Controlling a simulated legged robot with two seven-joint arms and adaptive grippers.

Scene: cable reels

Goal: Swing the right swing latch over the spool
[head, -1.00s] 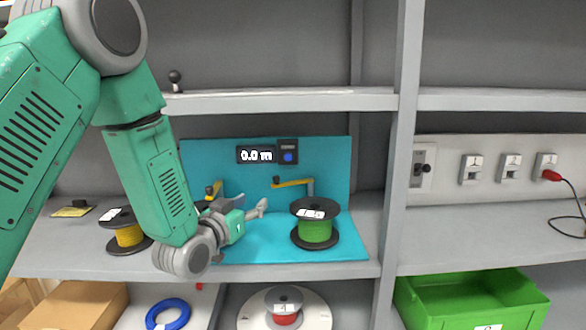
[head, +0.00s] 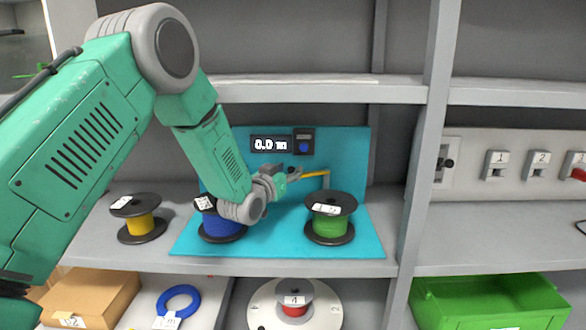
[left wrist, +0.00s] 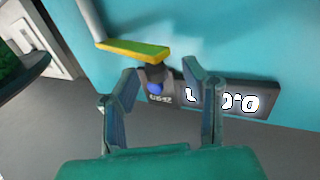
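The right swing latch (head: 315,173) is a yellow bar on a grey post at the turquoise back panel, behind and above the green spool (head: 330,225). The bar points left, not across the spool. My left gripper (head: 289,173) is at the bar's free end. The green spool (left wrist: 18,68) shows at the left edge there. My right gripper is not in view.
A blue spool (head: 222,224) stands partly behind my left arm. A yellow spool (head: 141,224) stands farther left. The length display (head: 270,144) is on the panel close behind the gripper. A shelf edge (head: 300,92) runs above; a green bin (head: 490,305) is lower right.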

